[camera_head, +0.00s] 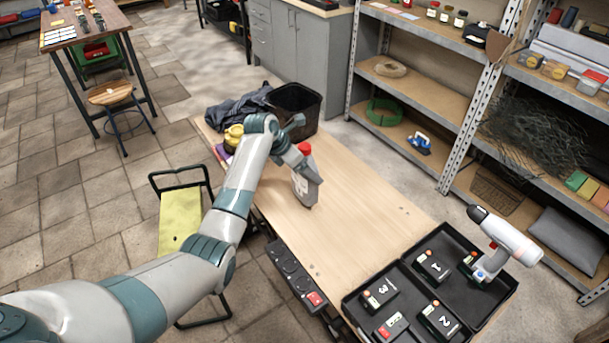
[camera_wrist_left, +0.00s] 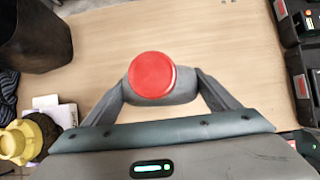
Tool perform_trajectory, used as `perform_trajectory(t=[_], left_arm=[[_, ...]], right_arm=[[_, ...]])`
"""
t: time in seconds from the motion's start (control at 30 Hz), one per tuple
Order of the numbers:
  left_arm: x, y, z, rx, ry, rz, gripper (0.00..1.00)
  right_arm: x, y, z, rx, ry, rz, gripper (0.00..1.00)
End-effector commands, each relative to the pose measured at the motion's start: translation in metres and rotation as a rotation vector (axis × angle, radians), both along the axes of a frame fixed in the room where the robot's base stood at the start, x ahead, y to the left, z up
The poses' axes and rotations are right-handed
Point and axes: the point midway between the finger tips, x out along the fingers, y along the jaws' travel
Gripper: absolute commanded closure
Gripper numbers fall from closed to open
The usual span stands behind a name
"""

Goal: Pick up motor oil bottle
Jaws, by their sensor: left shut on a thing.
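The motor oil bottle (camera_head: 307,189) is grey with a red cap and a pale label. It is at the middle of the wooden workbench in the head view; I cannot tell whether its base touches the top. My left gripper (camera_head: 297,163) is shut on the bottle's upper part, just below the cap. In the left wrist view the red cap (camera_wrist_left: 151,75) shows from above, with the fingers of my left gripper (camera_wrist_left: 160,98) on both sides of the neck. The lower bottle is hidden there. My right gripper is in neither view.
The workbench (camera_head: 370,210) is clear right of the bottle. An open black case (camera_head: 405,262) with numbered boxes and a white drill (camera_head: 505,236) covers its near end. A black bin (camera_head: 297,103), dark cloth (camera_head: 238,108) and yellow object (camera_head: 233,136) are at its far end.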

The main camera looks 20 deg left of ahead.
Motion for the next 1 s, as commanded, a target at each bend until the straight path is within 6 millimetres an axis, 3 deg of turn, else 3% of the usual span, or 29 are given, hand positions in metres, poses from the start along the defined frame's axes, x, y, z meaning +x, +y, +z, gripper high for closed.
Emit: perform_trajectory(t=[0.03,0.6,1.0], left_arm=[[0.001,-0.002,0.01,-0.003,-0.008,-0.001,0.67],[-0.059,-0.069,0.061,-0.003,-0.008,-0.002,0.67],[-0.077,-0.087,0.076,-0.001,-0.005,0.0,0.67]], right_arm=[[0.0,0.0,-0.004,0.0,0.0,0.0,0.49],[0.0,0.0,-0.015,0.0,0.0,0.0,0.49],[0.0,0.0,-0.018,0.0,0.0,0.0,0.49]])
